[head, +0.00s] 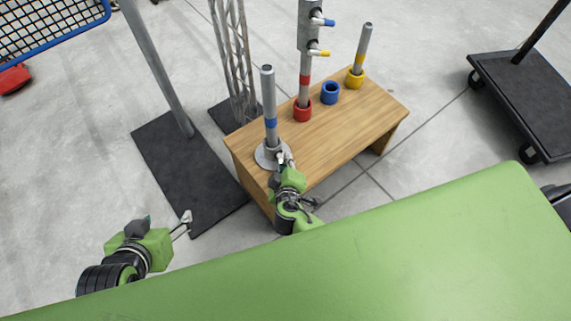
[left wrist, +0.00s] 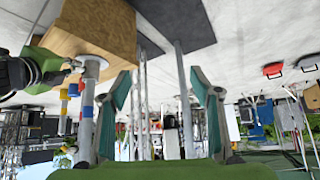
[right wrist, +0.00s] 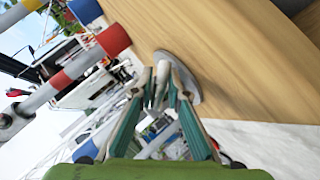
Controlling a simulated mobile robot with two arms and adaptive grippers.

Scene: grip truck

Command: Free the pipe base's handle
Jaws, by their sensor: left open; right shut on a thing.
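The pipe base (head: 264,158) is a grey round disc at the table's near left corner. A grey pipe (head: 268,92) with a blue band stands upright in it. My right gripper (head: 284,161) is at the disc's right side, shut on the pipe base's handle. In the right wrist view its fingers (right wrist: 161,78) close on a small light grey bar, the handle, mostly hidden between them, with the disc (right wrist: 186,72) behind. My left gripper (head: 187,217) is open and empty, off the table's left. In the left wrist view its fingers (left wrist: 160,95) are wide apart.
On the wooden table (head: 345,132) stand a red-socketed pipe (head: 304,88), an empty blue ring (head: 330,93) and a yellow-socketed pipe (head: 362,55). A black-based post (head: 170,90) and a lattice tower (head: 234,60) stand left. A cart (head: 530,90) is right.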

